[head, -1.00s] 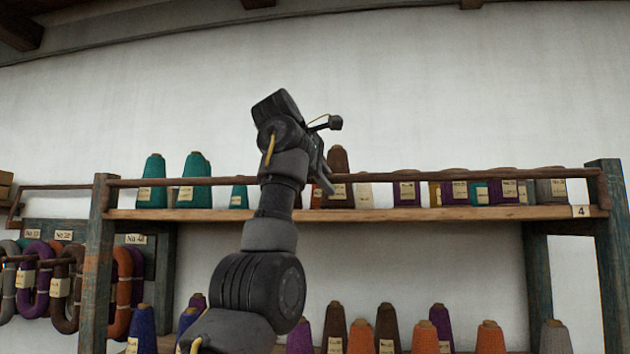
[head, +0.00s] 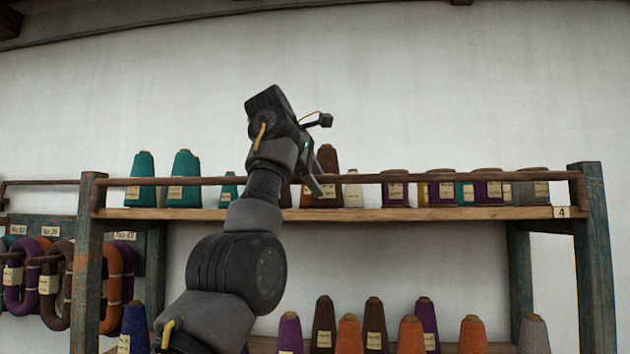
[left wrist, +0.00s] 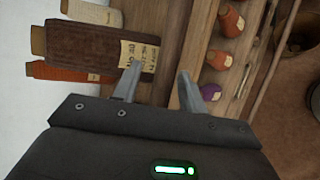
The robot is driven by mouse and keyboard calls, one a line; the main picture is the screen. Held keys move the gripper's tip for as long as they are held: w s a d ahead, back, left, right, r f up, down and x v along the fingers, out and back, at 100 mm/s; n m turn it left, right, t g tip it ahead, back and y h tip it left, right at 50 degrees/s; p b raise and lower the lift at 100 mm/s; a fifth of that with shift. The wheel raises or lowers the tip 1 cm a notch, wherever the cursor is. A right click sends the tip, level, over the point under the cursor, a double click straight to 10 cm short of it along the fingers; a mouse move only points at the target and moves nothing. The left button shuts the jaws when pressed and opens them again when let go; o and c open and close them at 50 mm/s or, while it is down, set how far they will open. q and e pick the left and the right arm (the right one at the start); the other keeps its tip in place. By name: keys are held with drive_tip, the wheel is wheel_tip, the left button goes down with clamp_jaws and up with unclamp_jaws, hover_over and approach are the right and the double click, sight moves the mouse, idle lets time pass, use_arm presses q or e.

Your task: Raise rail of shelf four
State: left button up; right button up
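The rail (head: 430,177) of shelf four is a thin dark brown bar running between two posts, a little above the front of the wooden shelf board (head: 420,214). The number 4 tag (head: 561,212) is on the board's right end. My left gripper (head: 316,186) overlaps the rail left of its middle in the head view; contact cannot be told. In the left wrist view the two fingers (left wrist: 160,80) are spread apart with nothing clearly between them. A brown cone (left wrist: 95,48) lies beyond them. My left arm hides part of the rail. My right gripper is out of view.
Teal cones (head: 184,180) and other yarn cones stand behind the rail. More cones (head: 374,325) stand on the lower shelf. Coloured hanks (head: 55,285) hang at the left. The right post (head: 592,255) bounds the shelf; the wall above is bare.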

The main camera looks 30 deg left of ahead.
use_arm(q)
drive_tip(key=b+v, duration=0.1)
drive_tip(key=v, duration=0.9)
drive_tip(key=shift+s+r, duration=0.25)
drive_tip(key=shift+s, duration=0.05)
idle(0.4)
